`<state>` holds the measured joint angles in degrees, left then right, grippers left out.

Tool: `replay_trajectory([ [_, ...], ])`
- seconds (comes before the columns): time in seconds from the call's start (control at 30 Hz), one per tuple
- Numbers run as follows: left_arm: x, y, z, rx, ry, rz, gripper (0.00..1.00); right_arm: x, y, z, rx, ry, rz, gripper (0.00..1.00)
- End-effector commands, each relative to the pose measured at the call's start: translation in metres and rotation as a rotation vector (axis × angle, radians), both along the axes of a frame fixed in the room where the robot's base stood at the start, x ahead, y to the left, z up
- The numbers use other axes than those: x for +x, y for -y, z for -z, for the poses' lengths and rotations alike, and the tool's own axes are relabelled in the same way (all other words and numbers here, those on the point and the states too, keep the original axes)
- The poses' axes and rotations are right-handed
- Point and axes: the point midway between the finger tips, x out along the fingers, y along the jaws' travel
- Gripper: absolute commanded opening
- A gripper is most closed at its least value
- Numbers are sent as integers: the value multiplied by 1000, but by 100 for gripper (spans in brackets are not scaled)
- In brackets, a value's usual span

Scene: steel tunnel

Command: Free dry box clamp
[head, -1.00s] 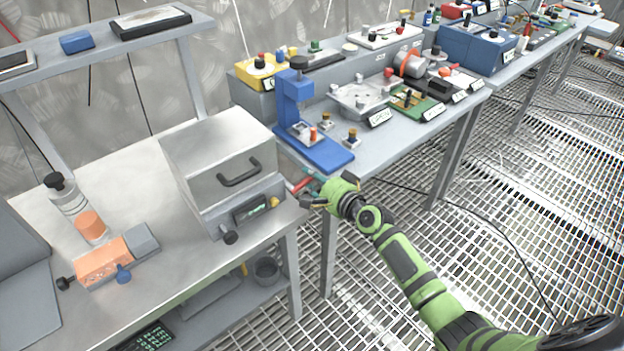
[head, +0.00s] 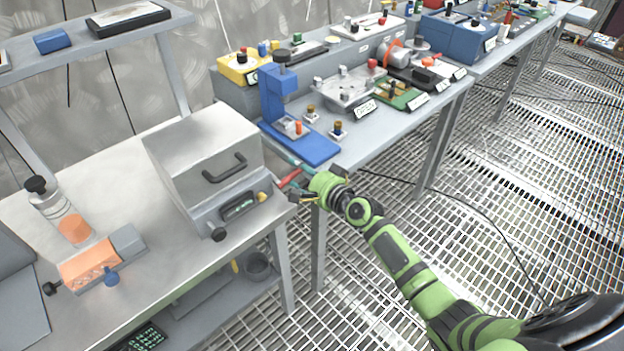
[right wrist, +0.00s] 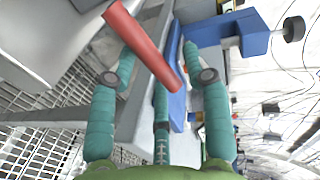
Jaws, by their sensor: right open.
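The dry box is a grey metal box (head: 205,158) with a black top handle and a small front display, on the left bench. A red bar (head: 290,178), apparently its clamp lever, sticks out at the box's right side. My right gripper (head: 302,181) is at this bar, by the bench corner. In the right wrist view the red bar (right wrist: 146,46) slants down between the spread teal fingers of my right gripper (right wrist: 158,62). The gripper is open; whether a finger touches the bar I cannot tell. The bar's mounting on the box is hidden. My left gripper is out of view.
A blue stand (head: 280,105) with a blue base is close behind the gripper on the second bench (head: 380,135), among several small devices. An orange block (head: 90,262) and a clear cylinder (head: 58,210) stand on the left bench. Open grating floor (head: 490,215) lies to the right.

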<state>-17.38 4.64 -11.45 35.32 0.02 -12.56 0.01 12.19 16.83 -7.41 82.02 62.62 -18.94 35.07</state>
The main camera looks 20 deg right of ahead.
Motion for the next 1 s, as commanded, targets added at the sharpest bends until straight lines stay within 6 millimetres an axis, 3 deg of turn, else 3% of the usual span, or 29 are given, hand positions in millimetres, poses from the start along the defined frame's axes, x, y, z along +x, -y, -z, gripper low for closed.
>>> replay_trajectory([
  [0.53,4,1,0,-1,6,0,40,-93,31,-18,-2,-3,-1,49],
  [0.7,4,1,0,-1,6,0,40,-105,34,-21,-1,-2,-1,49],
  [1.0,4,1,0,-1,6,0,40,-107,35,-22,1,-1,-1,49],
])
